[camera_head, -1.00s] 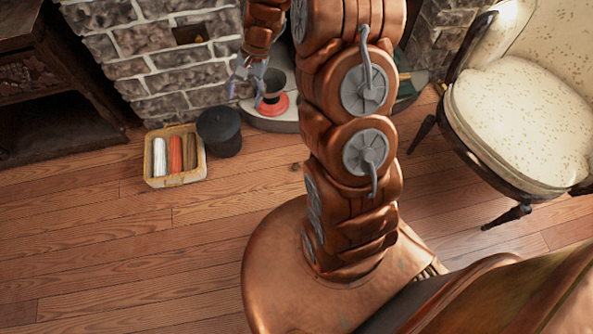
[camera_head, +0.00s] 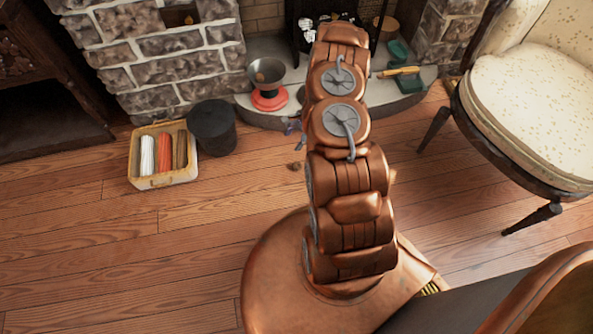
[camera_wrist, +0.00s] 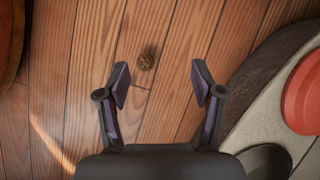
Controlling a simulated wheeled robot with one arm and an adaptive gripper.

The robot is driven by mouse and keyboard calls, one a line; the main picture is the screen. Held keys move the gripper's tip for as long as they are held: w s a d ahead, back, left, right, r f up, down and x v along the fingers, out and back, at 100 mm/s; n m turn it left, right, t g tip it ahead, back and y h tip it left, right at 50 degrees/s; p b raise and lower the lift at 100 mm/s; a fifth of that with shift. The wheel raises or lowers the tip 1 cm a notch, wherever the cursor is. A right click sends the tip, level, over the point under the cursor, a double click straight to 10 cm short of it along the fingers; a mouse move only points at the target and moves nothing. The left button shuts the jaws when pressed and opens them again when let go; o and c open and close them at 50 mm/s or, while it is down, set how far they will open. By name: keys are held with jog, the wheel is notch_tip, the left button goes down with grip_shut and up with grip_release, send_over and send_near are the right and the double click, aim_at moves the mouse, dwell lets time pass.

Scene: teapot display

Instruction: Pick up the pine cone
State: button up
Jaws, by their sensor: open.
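The pine cone (camera_wrist: 146,62) is a small round brown thing on the wooden floor. In the wrist view it lies beyond my fingertips, a little left of the middle of the gap. In the head view the pine cone (camera_head: 295,166) is a small brown spot on the floor, just left of my arm. My gripper (camera_wrist: 160,82) is open and empty, pointing down above the floor. In the head view my gripper (camera_head: 294,127) is mostly hidden behind my arm; only a bit of a finger shows.
A red-based scale with a bowl (camera_head: 268,85) stands on the stone hearth (camera_head: 255,117). A black bucket (camera_head: 212,127) and a basket of candles (camera_head: 185,176) stand left. A cream chair (camera_head: 530,120) stands right. The floor around the cone is clear.

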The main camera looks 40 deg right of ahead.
jog(key=m+b, duration=0.2)
send_near(298, 163)
jog(key=x, duration=0.3)
jog(key=shift+h, duration=0.3)
jog(key=shift+b+x, duration=1.5)
jog(key=shift+x, duration=2.4)
jog(key=shift+w+d, duration=0.1)
jog(key=shift+d, duration=0.05)
jog(key=shift+c, duration=0.4)
jog(key=c, duration=0.8)
